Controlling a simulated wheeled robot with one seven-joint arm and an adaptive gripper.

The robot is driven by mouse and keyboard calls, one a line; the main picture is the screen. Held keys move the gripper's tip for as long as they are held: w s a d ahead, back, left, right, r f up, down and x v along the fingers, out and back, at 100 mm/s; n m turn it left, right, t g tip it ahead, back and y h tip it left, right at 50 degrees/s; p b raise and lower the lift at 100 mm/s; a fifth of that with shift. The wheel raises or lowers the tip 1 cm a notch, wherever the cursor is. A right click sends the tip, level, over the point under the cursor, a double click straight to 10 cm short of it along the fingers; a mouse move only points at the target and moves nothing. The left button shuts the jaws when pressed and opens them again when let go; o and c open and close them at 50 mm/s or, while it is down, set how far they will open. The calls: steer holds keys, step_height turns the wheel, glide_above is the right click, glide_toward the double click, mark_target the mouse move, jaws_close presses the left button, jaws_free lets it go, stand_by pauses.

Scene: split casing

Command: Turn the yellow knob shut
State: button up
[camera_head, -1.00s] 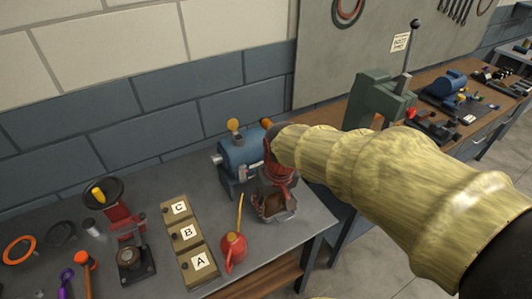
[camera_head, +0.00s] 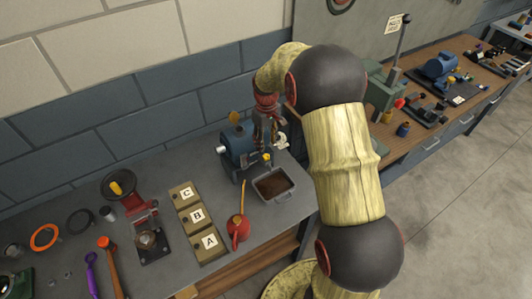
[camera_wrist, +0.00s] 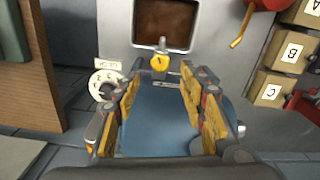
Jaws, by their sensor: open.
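The yellow knob (camera_head: 267,157) is small and sits low on the front right of the blue machine (camera_head: 238,141). In the wrist view the knob (camera_wrist: 159,62) shows face-on, just past my fingertips and between their lines, with a grey metal piece at its top. My gripper (camera_wrist: 161,78) is open, with nothing between its fingers that I can see them touch. The blue casing (camera_wrist: 160,125) lies beneath and between the fingers. In the head view my gripper (camera_head: 266,124) is over the right end of the machine, partly hidden by my arm.
A grey tray (camera_head: 291,190) with brown contents stands in front of the knob. A white numbered dial (camera_wrist: 103,82) is close to the left finger. A red oil can (camera_head: 238,229) and boxes A, B and C (camera_head: 198,216) stand to the left.

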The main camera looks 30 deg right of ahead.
mark_target(266, 156)
step_height(266, 156, down, 7)
steer(key=shift+r, duration=0.2)
steer(key=shift+c, duration=0.9)
jaws_close()
